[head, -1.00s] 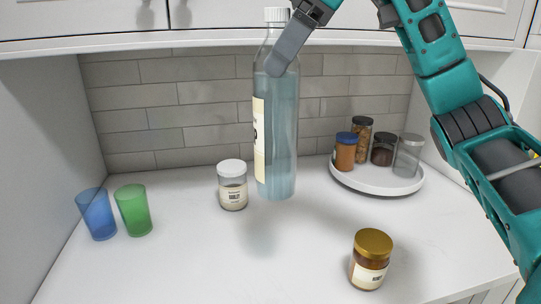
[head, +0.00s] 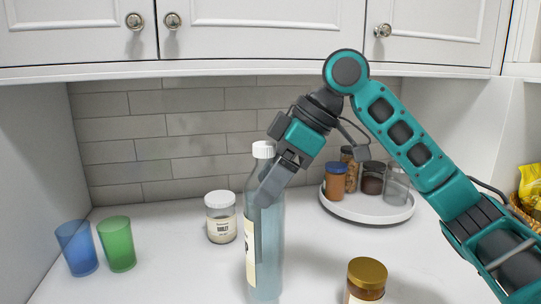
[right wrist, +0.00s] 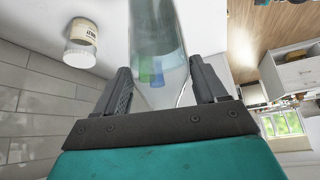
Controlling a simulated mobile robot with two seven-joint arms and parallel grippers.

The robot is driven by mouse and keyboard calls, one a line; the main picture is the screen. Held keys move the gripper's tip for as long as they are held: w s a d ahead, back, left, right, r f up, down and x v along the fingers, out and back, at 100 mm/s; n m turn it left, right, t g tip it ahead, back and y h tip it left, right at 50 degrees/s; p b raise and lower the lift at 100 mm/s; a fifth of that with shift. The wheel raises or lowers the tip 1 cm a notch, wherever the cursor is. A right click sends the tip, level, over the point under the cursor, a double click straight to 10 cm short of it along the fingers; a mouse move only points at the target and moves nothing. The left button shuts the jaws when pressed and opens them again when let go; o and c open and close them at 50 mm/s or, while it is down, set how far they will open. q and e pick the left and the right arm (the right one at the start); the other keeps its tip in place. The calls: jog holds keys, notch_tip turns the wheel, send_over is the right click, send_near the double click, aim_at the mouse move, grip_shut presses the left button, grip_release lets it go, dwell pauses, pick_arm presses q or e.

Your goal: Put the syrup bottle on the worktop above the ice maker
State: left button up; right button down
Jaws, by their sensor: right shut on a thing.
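The syrup bottle (head: 268,245) is tall, clear and bluish, with a white cap and a pale label. It is upright over the white worktop (head: 180,270), in front of the white-lidded jar. My right gripper (head: 268,188) is shut on its upper part, below the cap. In the right wrist view the bottle (right wrist: 155,45) lies between both fingers of the gripper (right wrist: 160,85). The bottle's base is at the lower picture edge, so I cannot tell whether it touches the worktop. The ice maker does not show. My left gripper is not in view.
The white-lidded jar (head: 221,222) stands just behind left of the bottle. A gold-lidded jar (head: 366,278) stands at right front. Blue (head: 76,248) and green (head: 117,245) cups stand at left. A round white tray (head: 368,210) holds several jars. Cabinets (head: 240,35) hang above.

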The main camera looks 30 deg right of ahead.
aim_at(271, 207)
notch_tip(271, 207, down, 4)
jog(key=shift+f+b, duration=0.25)
jog(key=shift+b, duration=0.25)
jog(key=c, duration=0.5)
grip_release()
jog(key=shift+f, duration=0.25)
jog(key=o, duration=0.4)
jog(key=shift+o, duration=0.2)
jog(key=shift+r, duration=0.1)
